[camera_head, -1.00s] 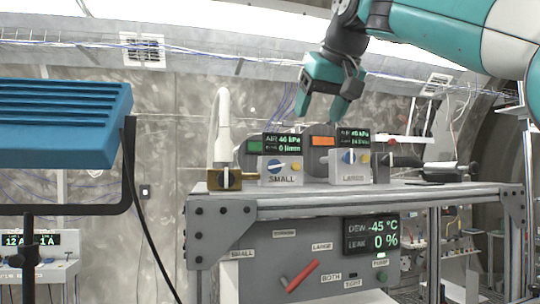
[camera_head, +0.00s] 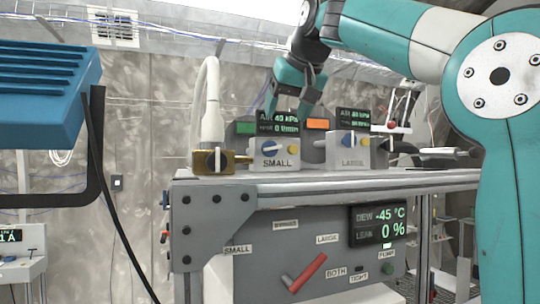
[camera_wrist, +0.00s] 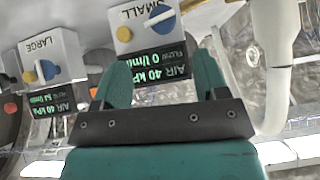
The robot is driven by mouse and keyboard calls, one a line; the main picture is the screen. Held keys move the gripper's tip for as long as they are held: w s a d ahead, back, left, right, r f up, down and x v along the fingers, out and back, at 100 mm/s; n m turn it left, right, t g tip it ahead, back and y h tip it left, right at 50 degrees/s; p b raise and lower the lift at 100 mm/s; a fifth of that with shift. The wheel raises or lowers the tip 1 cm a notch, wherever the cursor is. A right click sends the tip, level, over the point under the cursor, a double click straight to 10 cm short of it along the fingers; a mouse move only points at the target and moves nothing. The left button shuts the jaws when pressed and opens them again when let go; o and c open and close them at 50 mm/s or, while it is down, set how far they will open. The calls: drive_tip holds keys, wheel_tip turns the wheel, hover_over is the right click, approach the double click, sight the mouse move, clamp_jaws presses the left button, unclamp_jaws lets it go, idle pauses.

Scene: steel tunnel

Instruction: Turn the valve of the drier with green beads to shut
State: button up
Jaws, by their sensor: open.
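A green panel (camera_head: 246,127) and an orange panel (camera_head: 317,124) show behind the bench-top boxes. I cannot make out beads in either. The SMALL box (camera_head: 283,157) stands in front, with a blue knob (camera_head: 268,148) whose white pointer lies about level, a yellow knob, and a display (camera_head: 280,122) reading 0 l/min. The LARGE box (camera_head: 346,161) stands to its right, with a blue knob (camera_head: 348,140) whose white pointer stands upright. My gripper (camera_head: 292,103) is open and empty above and behind the SMALL box; in the wrist view its fingers (camera_wrist: 162,75) overlap the SMALL display.
A brass valve (camera_head: 230,160) with a white hose (camera_head: 210,95) stands left of the SMALL box. A red lever (camera_head: 308,273) is on the front panel. A blue lamp (camera_head: 45,90) is at far left. The bench's front edge (camera_head: 330,184) is clear.

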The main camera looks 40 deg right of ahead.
sight(271, 146)
drive_tip(key=p+x, duration=0.2)
drive_tip(key=x, duration=0.8)
drive_tip(key=shift+w+a+f, duration=0.1)
drive_tip(key=shift+w+a, duration=0.05)
drive_tip(key=c, duration=0.9)
